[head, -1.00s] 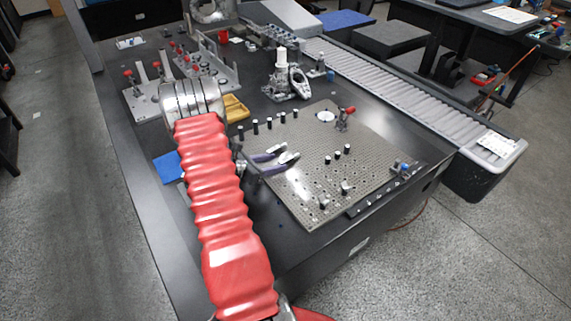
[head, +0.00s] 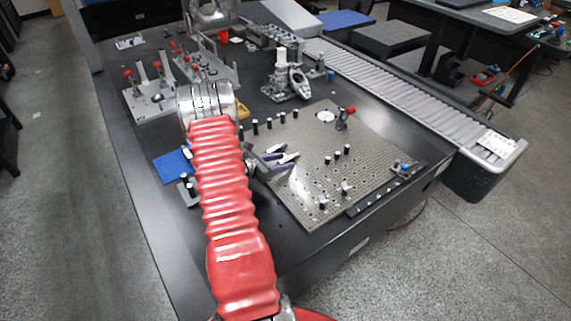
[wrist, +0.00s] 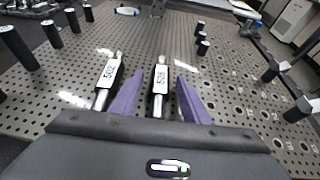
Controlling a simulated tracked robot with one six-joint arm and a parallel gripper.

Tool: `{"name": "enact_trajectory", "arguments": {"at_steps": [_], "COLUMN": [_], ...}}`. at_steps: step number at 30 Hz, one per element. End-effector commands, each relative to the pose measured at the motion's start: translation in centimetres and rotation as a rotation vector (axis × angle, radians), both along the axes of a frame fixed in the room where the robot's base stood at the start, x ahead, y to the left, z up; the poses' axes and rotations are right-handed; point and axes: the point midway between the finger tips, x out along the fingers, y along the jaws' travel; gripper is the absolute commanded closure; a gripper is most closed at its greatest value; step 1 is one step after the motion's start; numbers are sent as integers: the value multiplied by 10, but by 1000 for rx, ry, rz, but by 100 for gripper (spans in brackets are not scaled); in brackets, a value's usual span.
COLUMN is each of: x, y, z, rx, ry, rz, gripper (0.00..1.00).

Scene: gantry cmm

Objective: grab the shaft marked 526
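Two slim metal shafts with white labels lie on the perforated plate (wrist: 225,65) in the wrist view. The right shaft (wrist: 160,76) has a label that seems to read 526, small and turned sideways. It lies between the two purple fingers of my gripper (wrist: 161,88), which are open with a gap on both sides of it. The left shaft (wrist: 108,75) lies just outside the left finger; I cannot read its label surely. The near ends of both shafts are partly hidden by my gripper. In the head view my gripper (head: 276,161) is low over the plate's left part.
Black upright pegs stand to the left (wrist: 18,46) and right (wrist: 299,108) of the gripper in the wrist view. A red-handled clamp (head: 344,117) stands on the plate's far side. A metal fixture (head: 288,82) stands behind the plate. A roller conveyor (head: 400,92) runs along the right.

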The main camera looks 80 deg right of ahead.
Motion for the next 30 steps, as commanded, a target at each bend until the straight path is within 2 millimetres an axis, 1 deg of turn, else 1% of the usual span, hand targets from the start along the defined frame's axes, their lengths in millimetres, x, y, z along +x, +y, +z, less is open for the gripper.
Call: {"name": "enact_trajectory", "arguments": {"at_steps": [1,2,17,30], "x": [0,0,0,0], "y": [0,0,0,-1], "z": [0,0,0,1], "rx": [0,0,0,-2], "ry": [0,0,0,0], "rz": [0,0,0,1], "gripper": [62,64,99,100]}}
